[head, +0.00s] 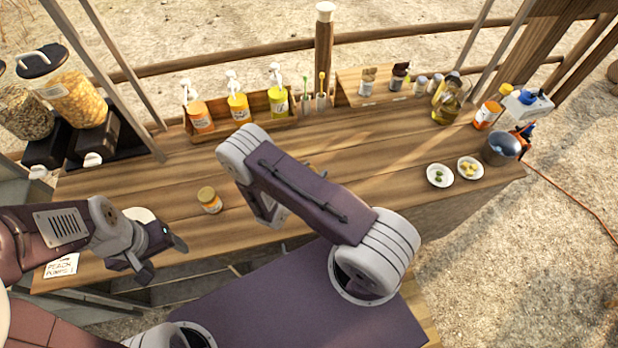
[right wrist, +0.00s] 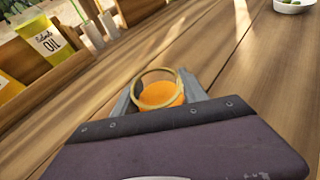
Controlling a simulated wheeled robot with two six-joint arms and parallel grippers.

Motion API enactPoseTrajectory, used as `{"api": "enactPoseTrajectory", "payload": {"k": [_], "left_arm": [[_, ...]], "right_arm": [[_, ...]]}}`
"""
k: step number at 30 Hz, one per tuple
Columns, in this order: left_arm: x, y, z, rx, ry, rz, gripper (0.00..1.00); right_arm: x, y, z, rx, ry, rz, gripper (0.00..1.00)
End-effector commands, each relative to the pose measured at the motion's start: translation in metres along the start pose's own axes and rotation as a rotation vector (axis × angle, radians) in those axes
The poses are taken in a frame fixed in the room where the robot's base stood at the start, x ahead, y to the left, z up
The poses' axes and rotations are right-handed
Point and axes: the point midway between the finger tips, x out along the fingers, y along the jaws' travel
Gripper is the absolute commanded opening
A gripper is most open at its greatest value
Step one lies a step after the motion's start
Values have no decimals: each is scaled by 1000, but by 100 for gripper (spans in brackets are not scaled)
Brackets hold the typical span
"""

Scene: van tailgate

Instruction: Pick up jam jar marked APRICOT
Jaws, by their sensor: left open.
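A jar with a gold lid and a pale label (head: 209,200) stands upright on the wooden counter, left of my right arm; I cannot read its label. My left gripper (head: 163,258) is open and empty, below and left of that jar, apart from it. In the right wrist view, my right gripper (right wrist: 160,92) has its fingers against both sides of an orange jar with a gold rim (right wrist: 161,94). No label shows on this jar.
A wooden caddy (head: 243,122) with pump bottles stands at the back. Small jars and bottles (head: 437,88) stand back right, with two small bowls (head: 440,176) and a dark pot (head: 502,148) nearer. Dispensers (head: 75,97) stand far left. The middle right of the counter is clear.

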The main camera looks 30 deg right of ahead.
Motion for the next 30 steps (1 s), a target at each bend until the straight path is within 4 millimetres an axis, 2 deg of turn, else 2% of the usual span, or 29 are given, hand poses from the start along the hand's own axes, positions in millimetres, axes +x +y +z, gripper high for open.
{"api": "enactPoseTrajectory", "payload": {"k": [10,14,17,26,30], "left_arm": [[1,0,0,0,0,0,67],[2,0,0,0,0,0,67],[5,0,0,0,0,0,67],[16,0,2,0,0,0,67],[-6,0,-1,0,0,0,67]], "right_arm": [[-2,0,4,0,-1,0,0],[-7,1,17,2,-1,0,0],[-14,1,35,4,-2,1,0],[-45,-65,66,-4,0,0,0],[-63,-95,89,-8,-1,-1,0]]}}
